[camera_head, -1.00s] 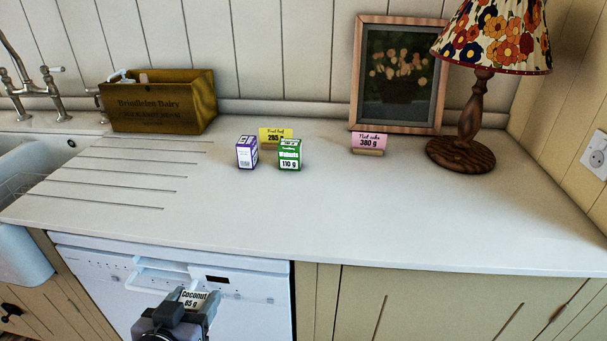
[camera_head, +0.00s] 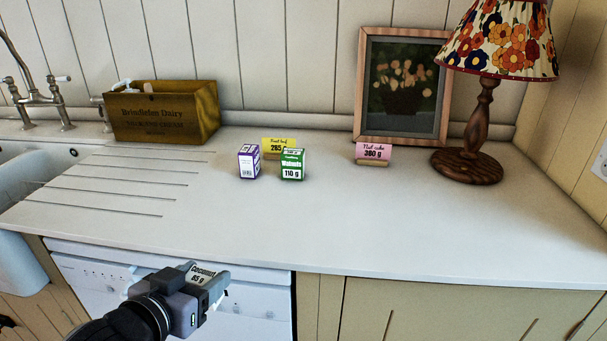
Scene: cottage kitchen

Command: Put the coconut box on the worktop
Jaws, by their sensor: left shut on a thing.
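The coconut box (camera_head: 203,274) is a small pale box with a "Coconut 65 g" label, low in the head view. My left gripper (camera_head: 205,284) is shut on it, and its fingers cover part of the box. Gripper and box show in front of the white appliance, nearer than the worktop's front edge. The worktop (camera_head: 400,221) is pale and wide, with drain grooves on the left. My right gripper is not in view.
A purple-and-white box (camera_head: 249,162) and a green walnuts box (camera_head: 292,165) stand mid-worktop before a yellow card (camera_head: 271,147). A pink card (camera_head: 373,153), picture frame (camera_head: 402,85), lamp (camera_head: 470,165) and wooden crate (camera_head: 165,112) stand farther back. The front right is clear.

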